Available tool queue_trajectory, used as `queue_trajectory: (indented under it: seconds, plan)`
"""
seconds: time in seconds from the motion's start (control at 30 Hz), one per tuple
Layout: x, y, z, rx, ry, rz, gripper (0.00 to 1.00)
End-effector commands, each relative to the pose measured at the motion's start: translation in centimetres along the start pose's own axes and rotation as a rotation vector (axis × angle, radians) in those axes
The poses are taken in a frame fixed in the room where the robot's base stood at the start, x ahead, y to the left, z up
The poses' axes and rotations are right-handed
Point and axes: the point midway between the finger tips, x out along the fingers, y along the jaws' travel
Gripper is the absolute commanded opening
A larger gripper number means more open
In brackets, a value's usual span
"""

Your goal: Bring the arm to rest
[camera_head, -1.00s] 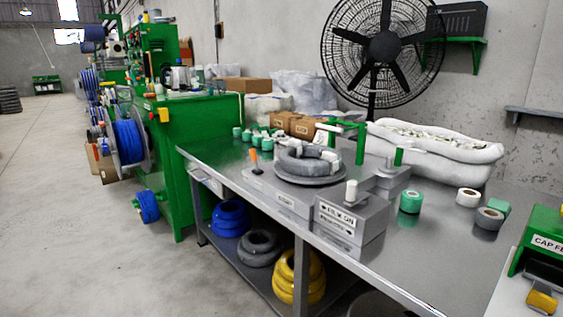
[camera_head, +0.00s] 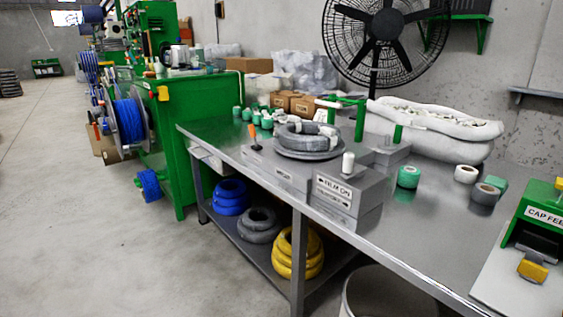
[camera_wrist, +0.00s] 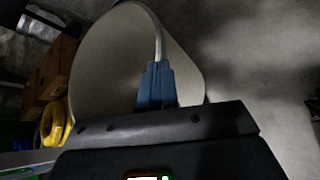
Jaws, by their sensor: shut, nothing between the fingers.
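My gripper (camera_wrist: 157,66) shows in the wrist view as a pair of narrow blue fingers, close together above a dark housing, shut with nothing held. It is not seen in the head view. In the wrist view the fingers are in front of a large pale round shape, which looks like the bin. The fingers' distance from it cannot be told. No blue cable is seen in the gripper.
A metal bench (camera_head: 410,225) carries a grey coil (camera_head: 307,137) on a turntable. A bin (camera_head: 385,295) stands in front of the bench. Blue (camera_head: 230,197), grey and yellow coils (camera_head: 297,253) lie on the lower shelf. Open floor (camera_head: 90,250) is at left.

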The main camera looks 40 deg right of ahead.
Motion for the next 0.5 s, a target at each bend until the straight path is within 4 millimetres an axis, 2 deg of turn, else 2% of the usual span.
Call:
queue_trajectory:
  seconds: [0.03,0.2,0.37,0.5]
  plan:
    - [-1.1,-1.6,-1.7,0.042,0.052,0.029,0.00]
    - [-6.4,-5.3,-5.9,0.268,0.275,0.131,0.00]
    - [-12.4,-8.2,-7.7,0.494,0.500,0.187,0.00]
    - [-18.0,-10.3,-7.7,0.696,0.701,0.203,0.00]
